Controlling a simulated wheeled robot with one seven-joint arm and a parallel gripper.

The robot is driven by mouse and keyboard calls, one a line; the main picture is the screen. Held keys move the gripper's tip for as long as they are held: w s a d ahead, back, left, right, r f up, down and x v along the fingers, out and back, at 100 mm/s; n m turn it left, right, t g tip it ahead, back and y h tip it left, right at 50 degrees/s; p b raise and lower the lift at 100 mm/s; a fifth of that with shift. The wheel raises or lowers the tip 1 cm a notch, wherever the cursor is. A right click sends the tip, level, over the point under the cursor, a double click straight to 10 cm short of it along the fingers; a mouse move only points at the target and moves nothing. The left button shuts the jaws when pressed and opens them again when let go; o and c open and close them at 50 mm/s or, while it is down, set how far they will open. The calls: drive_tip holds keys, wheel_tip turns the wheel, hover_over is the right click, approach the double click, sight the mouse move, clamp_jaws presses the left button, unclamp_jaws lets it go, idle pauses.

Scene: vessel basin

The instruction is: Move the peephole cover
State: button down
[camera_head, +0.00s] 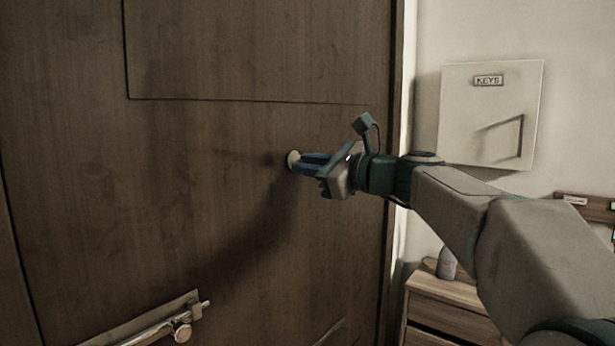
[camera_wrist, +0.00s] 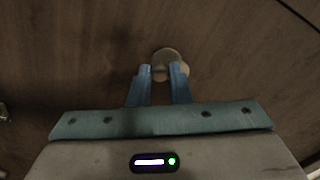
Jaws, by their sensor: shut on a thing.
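The peephole cover (camera_head: 292,159) is a small, round, pale brass disc on the brown wooden door (camera_head: 200,150). In the wrist view the cover (camera_wrist: 168,54) sits at the fingertips, its upper part showing beyond them. My gripper (camera_head: 301,161) reaches the door from the right, with its blue fingers at the cover. In the wrist view my gripper (camera_wrist: 162,72) has its two fingers a little apart, closed on part of the cover. The fingers hide part of the disc. Whatever lies behind the cover is hidden.
A metal handle (camera_head: 160,330) with a knob sits low on the door. A white key box (camera_head: 490,115) marked KEYS hangs on the wall at right. Below it a wooden cabinet (camera_head: 450,300) bears a small bottle (camera_head: 447,263). The door face around the cover is clear.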

drive_tip(key=n+b, duration=0.2)
drive_tip(key=n, duration=0.1)
drive_tip(key=w+d+f+n+b, duration=0.1)
drive_tip(key=n+b, duration=0.2)
drive_tip(key=w+n+b, duration=0.1)
drive_tip(key=n+b, duration=0.2)
drive_tip(key=shift+d+f+n, duration=0.15)
drive_tip(key=shift+d+n, duration=0.1)
drive_tip(key=shift+n, duration=0.05)
idle(0.5)
drive_tip(key=c, duration=1.3)
unclamp_jaws()
drive_tip(key=shift+c, duration=0.2)
drive_tip(key=shift+s+d, duration=0.1)
drive_tip(key=b+v, duration=0.2)
drive_tip(key=v, duration=1.2)
